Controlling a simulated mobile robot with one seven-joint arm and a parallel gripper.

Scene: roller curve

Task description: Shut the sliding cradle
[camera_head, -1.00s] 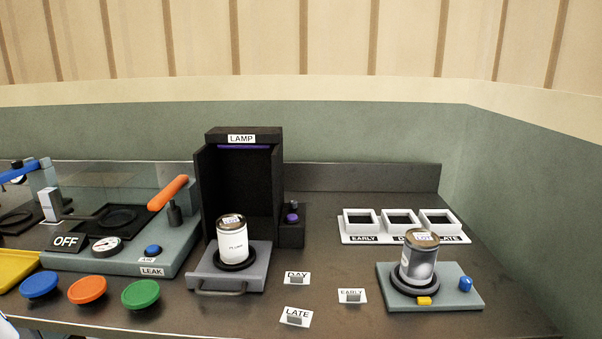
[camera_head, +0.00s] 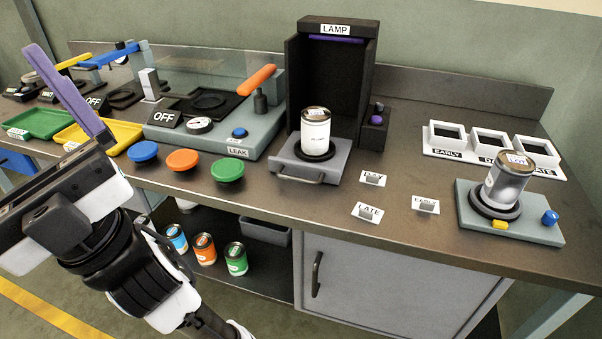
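The sliding cradle (camera_head: 338,171) is a grey drawer-like tray with a bar handle (camera_head: 300,178) at its front. It sticks out from the foot of the black box marked LAMP (camera_head: 334,62). A white can (camera_head: 315,134) with a brownish lid stands upright on the cradle's dark ring. My gripper (camera_head: 62,95) is at the left, well apart from the cradle. One purple finger shows, pointing up at the outer end of its rail, with nothing beside it. The other finger is not visible.
Small DAY, LATE and EARLY signs lie right of the cradle. Blue, orange and green buttons (camera_head: 227,170) and a LEAK unit (camera_head: 262,130) lie between my gripper and the cradle.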

